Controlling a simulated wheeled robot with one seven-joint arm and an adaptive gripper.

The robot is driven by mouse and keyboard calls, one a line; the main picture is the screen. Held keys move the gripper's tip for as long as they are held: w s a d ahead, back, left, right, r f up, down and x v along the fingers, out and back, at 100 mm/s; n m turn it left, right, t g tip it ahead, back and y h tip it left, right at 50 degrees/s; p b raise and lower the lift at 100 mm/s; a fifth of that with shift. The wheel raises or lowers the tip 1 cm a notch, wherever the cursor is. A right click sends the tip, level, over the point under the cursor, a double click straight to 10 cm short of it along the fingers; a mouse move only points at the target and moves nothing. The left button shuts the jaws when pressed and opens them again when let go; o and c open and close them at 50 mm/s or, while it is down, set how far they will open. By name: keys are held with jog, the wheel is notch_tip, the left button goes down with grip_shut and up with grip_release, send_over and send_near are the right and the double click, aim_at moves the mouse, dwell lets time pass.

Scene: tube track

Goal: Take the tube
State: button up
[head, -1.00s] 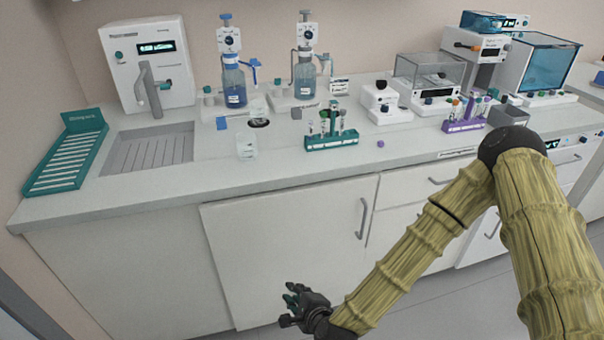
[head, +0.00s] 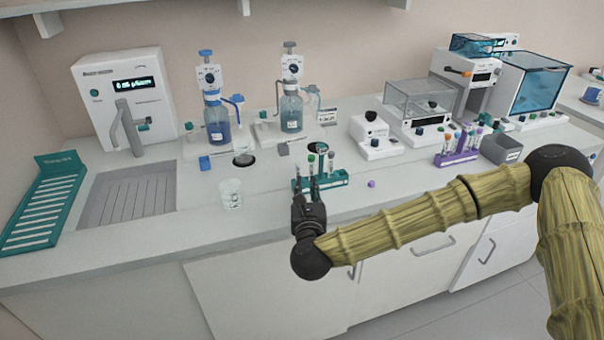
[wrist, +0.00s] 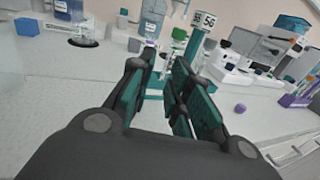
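A teal rack (head: 335,180) stands near the front of the counter and holds a few capped tubes (head: 331,160). My gripper (head: 306,190) is just in front of the rack's left part and partly covers it. In the wrist view my gripper (wrist: 160,80) has its two teal-padded fingers apart, with nothing held between them. The fingers hide much of the rack there.
A purple rack (head: 458,159) with tubes stands to the right, beside a grey bin (head: 502,148). A clear beaker (head: 231,195) is left of my gripper. A small purple cap (head: 371,184) lies right of the teal rack. Dispenser bottles (head: 217,122) stand behind.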

aim_at(297, 171)
jog(key=shift+w+a+r, duration=0.2)
jog(key=shift+a+r, duration=0.1)
jog(key=shift+a, duration=0.25)
jog(key=shift+w+a+r, duration=0.15)
jog(key=shift+a+r, duration=0.15)
jog(key=shift+a, duration=0.2)
jog(key=shift+w+a+f+p, duration=0.15)
jog(key=shift+w+f, duration=0.2)
jog(key=shift+w, duration=0.25)
jog(key=shift+w+f+p, duration=0.15)
jog(key=shift+w+f, duration=0.15)
jog(key=shift+w, duration=0.25)
jog(key=shift+w+r, duration=0.1)
jog(key=shift+w, duration=0.25)
jog(key=w+p, duration=0.1)
jog(key=w, duration=0.1)
jog(key=w+p, duration=0.1)
jog(key=shift+w+r, duration=0.35)
jog(key=shift+w, duration=0.25)
jog(key=shift+s, duration=0.1)
jog(key=c, duration=0.4)
